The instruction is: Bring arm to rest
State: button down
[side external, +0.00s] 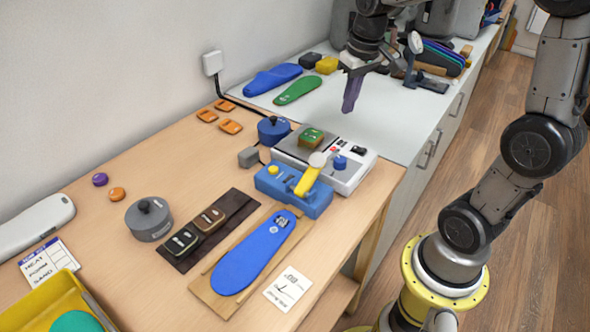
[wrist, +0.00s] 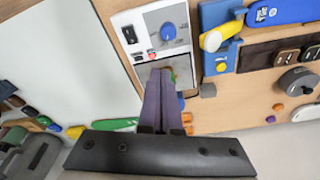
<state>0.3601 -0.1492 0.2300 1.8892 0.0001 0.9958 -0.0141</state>
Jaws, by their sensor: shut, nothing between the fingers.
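My gripper (side external: 351,94) is in the air above the work surface, over the seam between the white worktop (side external: 385,125) and the wooden table (side external: 85,200). Its purple fingers are together with nothing between them; they also show in the wrist view (wrist: 166,85), pointing toward the white-and-grey machine. That machine (side external: 348,178) stands below the gripper, with a blue knob and a green-topped block (side external: 311,137) on its plate. The gripper is apart from all objects.
A blue insole (side external: 255,252) lies on a wooden board beside a blue press with a yellow lever (side external: 310,175). A grey lidded pot (side external: 149,220) and a yellow bin (side external: 45,305) stand left. Blue and green insoles (side external: 298,90) lie behind.

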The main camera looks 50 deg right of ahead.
jog(key=s+a+r+n+t, duration=0.3)
jog(key=s+a+r, duration=0.2)
jog(key=s+a, duration=0.3)
jog(key=s+a+f+n, duration=0.1)
jog(key=s+a+f, duration=0.2)
jog(key=s, duration=0.3)
jog(key=shift+s+a+f+t+y, duration=0.35)
jog(key=shift+s+f+t+y, duration=0.05)
jog(key=shift+f, duration=0.1)
